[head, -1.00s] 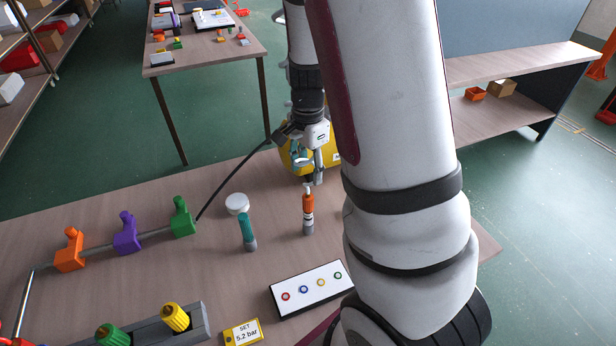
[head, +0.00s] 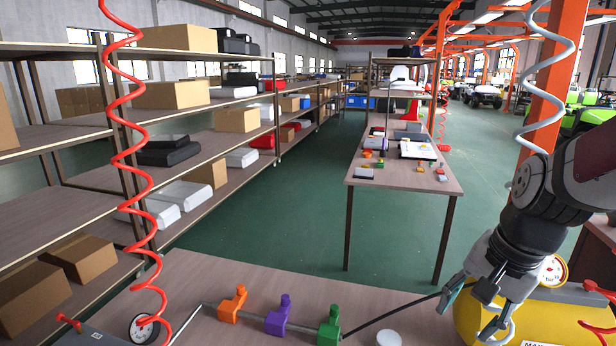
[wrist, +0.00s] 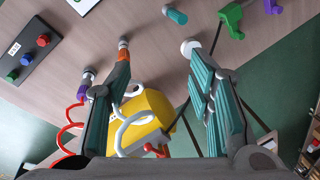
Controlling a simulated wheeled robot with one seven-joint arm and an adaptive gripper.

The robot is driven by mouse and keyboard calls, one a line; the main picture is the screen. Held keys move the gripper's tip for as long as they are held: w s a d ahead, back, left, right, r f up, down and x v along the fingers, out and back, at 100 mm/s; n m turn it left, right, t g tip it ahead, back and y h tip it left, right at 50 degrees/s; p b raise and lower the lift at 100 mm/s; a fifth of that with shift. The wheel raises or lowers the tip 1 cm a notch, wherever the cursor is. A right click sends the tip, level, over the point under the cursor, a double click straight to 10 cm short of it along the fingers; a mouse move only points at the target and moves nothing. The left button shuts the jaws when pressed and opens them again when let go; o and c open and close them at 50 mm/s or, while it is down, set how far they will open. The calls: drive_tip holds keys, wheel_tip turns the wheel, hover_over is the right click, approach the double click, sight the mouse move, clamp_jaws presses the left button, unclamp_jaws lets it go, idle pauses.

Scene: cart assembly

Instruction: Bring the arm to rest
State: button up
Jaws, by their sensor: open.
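My gripper (head: 473,312) hangs at the lower right of the head view, in front of the yellow tank (head: 545,325). In the wrist view my gripper (wrist: 158,54) has its two teal-padded fingers spread wide, with nothing held between them. The yellow tank (wrist: 148,120) and a white coiled hose show between and behind the fingers. My arm comes in from the right edge of the head view. Whether a finger touches the hose or tank cannot be told.
Orange (head: 232,304), purple (head: 279,315) and green (head: 329,326) valve-like parts sit on a rod on the workbench, left of my gripper. A white round cap (head: 388,339) lies nearby. A red coiled hose (head: 130,160) hangs at left.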

drive_tip(key=s+a+r+n+t, duration=0.1)
drive_tip(key=s+a+r+n, duration=0.2)
drive_tip(key=s+r+n, duration=0.1)
drive_tip(key=s+a+r+n+t+h, duration=0.1)
drive_tip(key=s+a+r+n+t, duration=0.1)
drive_tip(key=s+r+n, duration=0.3)
drive_tip(key=shift+s+a+r+n, duration=0.25)
drive_tip(key=shift+s+a+n, duration=0.45)
drive_tip(key=shift+s, duration=0.5)
